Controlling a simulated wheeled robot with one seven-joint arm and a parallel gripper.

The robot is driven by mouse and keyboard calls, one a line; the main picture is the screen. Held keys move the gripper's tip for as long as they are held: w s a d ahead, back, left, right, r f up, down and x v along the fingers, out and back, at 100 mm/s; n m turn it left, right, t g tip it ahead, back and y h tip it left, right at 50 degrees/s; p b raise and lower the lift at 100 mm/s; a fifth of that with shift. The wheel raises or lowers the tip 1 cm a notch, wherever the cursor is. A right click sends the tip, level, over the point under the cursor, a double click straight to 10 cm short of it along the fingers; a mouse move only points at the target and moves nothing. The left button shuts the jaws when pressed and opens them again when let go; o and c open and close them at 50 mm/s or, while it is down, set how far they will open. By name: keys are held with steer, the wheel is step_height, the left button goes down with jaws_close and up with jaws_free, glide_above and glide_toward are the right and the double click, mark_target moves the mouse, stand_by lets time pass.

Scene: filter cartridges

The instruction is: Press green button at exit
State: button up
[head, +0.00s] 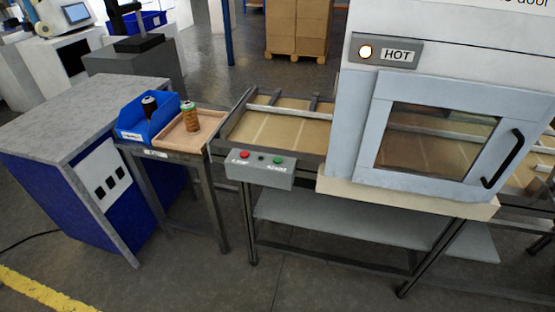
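A grey control box (260,173) is fixed to the front rail at the left end of the conveyor. It has a red button (244,154) on its left and a green button (278,159) on its right, with a small dark spot between them. The labels under the buttons are too small to read surely. Nothing touches the buttons. The conveyor (282,131) beside the box shows a bare tan belt, and it runs into the oven (350,125). My gripper is not in view.
The oven door (435,140) is closed; a lamp (366,51) glows beside a HOT sign (397,55). Left of the conveyor, a stand holds a blue bin (132,124) with a dark cartridge and a wooden tray (174,137) with a brown cartridge (191,120). The front floor is clear.

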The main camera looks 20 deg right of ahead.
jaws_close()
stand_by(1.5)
